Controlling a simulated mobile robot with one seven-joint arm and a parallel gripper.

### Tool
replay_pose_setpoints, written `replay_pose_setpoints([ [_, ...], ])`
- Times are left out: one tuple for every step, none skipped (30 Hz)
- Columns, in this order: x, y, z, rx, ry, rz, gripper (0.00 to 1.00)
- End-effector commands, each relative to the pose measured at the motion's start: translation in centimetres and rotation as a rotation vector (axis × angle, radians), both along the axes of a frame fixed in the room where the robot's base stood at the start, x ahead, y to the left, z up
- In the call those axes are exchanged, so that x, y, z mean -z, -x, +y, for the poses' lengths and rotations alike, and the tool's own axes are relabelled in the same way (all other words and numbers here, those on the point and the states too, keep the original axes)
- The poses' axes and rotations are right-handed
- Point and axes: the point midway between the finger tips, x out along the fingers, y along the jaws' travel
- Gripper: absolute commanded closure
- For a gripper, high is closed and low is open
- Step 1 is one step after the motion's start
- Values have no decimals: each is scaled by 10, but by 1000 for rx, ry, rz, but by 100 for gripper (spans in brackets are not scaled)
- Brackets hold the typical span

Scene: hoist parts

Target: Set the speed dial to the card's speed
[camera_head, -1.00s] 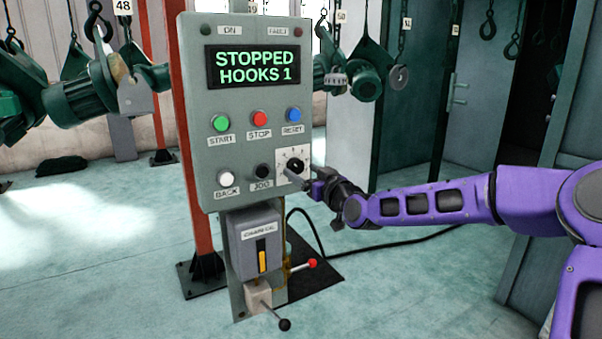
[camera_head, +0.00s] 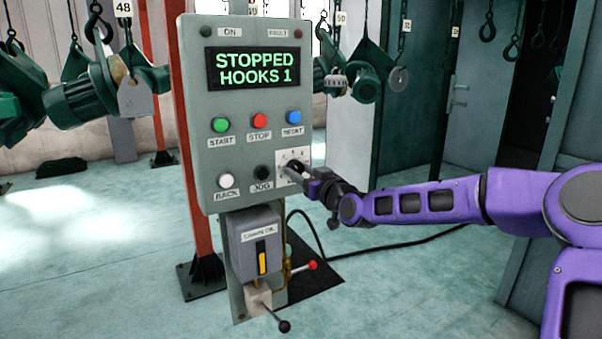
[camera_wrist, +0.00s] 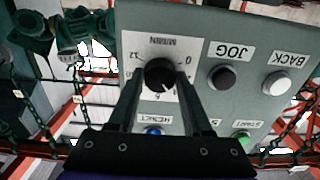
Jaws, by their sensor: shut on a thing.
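The speed dial is a black round knob (camera_wrist: 160,73) on a white scale plate marked M/MIN, at the lower right of the grey control panel (camera_head: 245,110). In the head view the dial plate (camera_head: 282,158) is partly covered by my gripper (camera_head: 299,170). In the wrist view, where the panel appears upside down, my gripper (camera_wrist: 159,82) has its two fingertips on either side of the knob, shut on it. A light mark on the knob points toward the 6 side of the scale; its exact setting is hard to read. I see no readable speed card.
The display (camera_head: 253,68) reads STOPPED, HOOKS 1. The JOG button (camera_head: 262,172) sits close beside the dial; START, STOP, RESET and BACK are also near. A red-tipped lever (camera_head: 310,265) sticks out below. Floor to the right is mostly clear, with a black cable.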

Motion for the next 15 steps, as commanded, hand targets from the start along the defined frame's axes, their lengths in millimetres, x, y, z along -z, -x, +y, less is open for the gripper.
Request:
replay_pose_setpoints([
  [0, 0, 0, 0, -1, 1, 100],
  [0, 0, 0, 0, -2, 2, 100],
  [0, 0, 0, 0, -6, 4, 100],
  [0, 0, 0, 0, -9, 6, 100],
  [0, 0, 0, 0, -14, 10, 100],
  [0, 0, 0, 0, -23, 16, 100],
  [0, 0, 0, 0, -31, 21, 100],
  [0, 0, 0, 0, -40, 27, 100],
  [0, 0, 0, 0, -55, 37, 100],
  [0, 0, 0, 1, -68, 46, 100],
  [0, 0, 0, 1, -82, 55, 100],
  [0, 0, 0, 1, -104, 70, 100],
  [0, 0, 0, 1, -120, 81, 100],
  [0, 0, 0, 1, -138, 93, 100],
  [0, 0, 0, 1, -164, 111, 100],
])
